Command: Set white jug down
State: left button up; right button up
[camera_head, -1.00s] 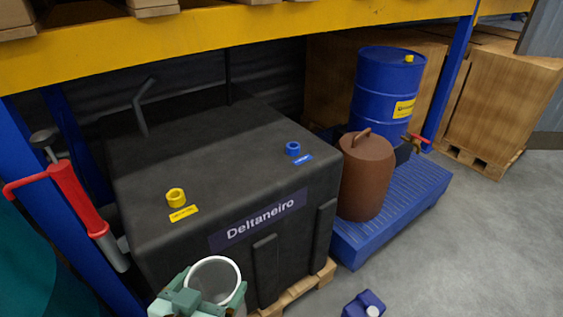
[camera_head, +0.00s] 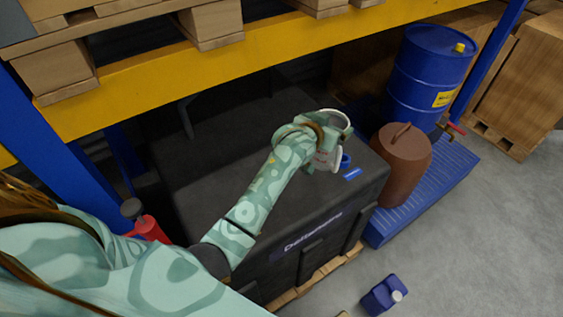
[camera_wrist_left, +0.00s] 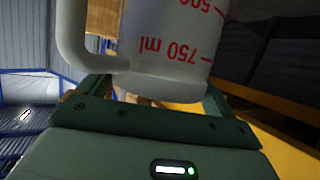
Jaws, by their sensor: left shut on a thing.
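The white jug (camera_head: 337,121) is in my left gripper (camera_head: 320,144), over the right part of the black tank's top, near the blue cap (camera_head: 346,160). Its open rim faces up toward the head camera. In the left wrist view the jug (camera_wrist_left: 165,35) fills the top middle, with red "750 ml" and "500" marks and its handle at the left. The gripper's fingers are at its sides. My arm and gripper hide part of the jug, and I cannot tell whether its base touches the tank. My right gripper is not in view.
The black tank (camera_head: 235,118) stands under a yellow shelf beam (camera_head: 180,88). To its right are a brown can (camera_head: 402,165) and a blue drum (camera_head: 430,75) on a blue grated pallet (camera_head: 425,205). A blue canister (camera_head: 383,295) is on the floor, which is clear to the right.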

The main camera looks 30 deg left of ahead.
pick_arm(q)
jog(key=s+a+f+b, duration=0.1)
jog(key=s+a+f, duration=0.6)
jog(key=f, duration=0.5)
jog(key=a, duration=0.2)
jog(key=shift+s+a+f+b, duration=0.15)
jog(key=shift+s+a+b, duration=0.2)
jog(key=shift+s+a, duration=0.05)
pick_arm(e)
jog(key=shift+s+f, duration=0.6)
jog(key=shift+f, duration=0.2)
pick_arm(q)
jog(key=shift+f, duration=0.1)
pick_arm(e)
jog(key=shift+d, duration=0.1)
pick_arm(q)
jog(key=o, duration=1.1)
jog(key=shift+s, duration=0.1)
jog(key=shift+c, duration=0.2)
jog(key=d+p+v, duration=0.1)
jog(key=p+v, duration=0.1)
jog(key=v, duration=1)
jog(key=shift+a, duration=0.45)
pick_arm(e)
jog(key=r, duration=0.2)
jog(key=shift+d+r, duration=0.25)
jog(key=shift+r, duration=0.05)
